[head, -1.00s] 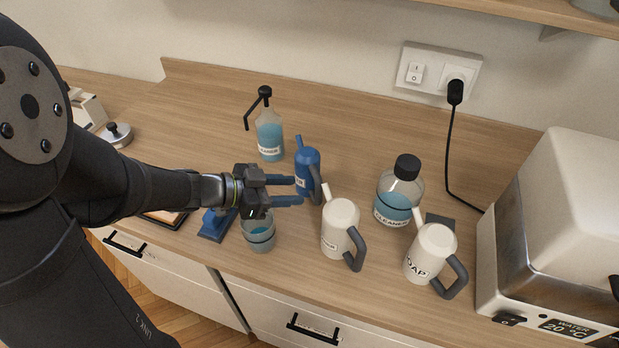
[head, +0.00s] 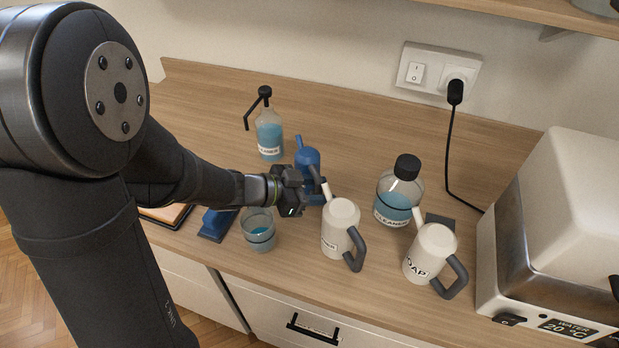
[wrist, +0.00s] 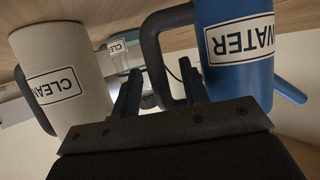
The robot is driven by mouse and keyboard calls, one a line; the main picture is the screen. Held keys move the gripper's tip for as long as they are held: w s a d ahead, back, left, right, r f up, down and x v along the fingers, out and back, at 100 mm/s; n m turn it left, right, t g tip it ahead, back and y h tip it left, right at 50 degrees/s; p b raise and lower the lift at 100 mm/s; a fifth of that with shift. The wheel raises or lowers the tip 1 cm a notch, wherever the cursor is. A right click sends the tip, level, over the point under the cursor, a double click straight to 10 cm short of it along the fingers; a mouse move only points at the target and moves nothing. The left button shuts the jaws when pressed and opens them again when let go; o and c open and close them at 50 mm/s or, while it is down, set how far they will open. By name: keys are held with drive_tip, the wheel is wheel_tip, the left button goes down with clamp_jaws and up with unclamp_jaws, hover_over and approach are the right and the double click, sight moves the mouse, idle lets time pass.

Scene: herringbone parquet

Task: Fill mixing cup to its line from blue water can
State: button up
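The blue water can (head: 307,160) stands upright on the counter, its spout toward the back left; its WATER label shows in the wrist view (wrist: 235,45). My gripper (head: 308,190) is low at the can's near side. In the wrist view my gripper (wrist: 162,82) has its fingers apart, with the can's dark handle (wrist: 152,50) between or just beyond them; I see no clear grip. A clear cup (head: 259,230), apparently the mixing cup, stands left of and nearer than my gripper. It holds some blue liquid; its line is hard to make out.
A white CLEANER can (head: 338,228) stands close right of my gripper. Further right are a white SOAP can (head: 430,252), a black-capped cleaner bottle (head: 398,190) and a white water machine (head: 545,240). A pump bottle (head: 269,135) stands behind. A blue stand (head: 217,223) is left of the cup.

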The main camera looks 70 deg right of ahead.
sight(319, 178)
clamp_jaws()
drive_tip(key=shift+r, duration=2.55)
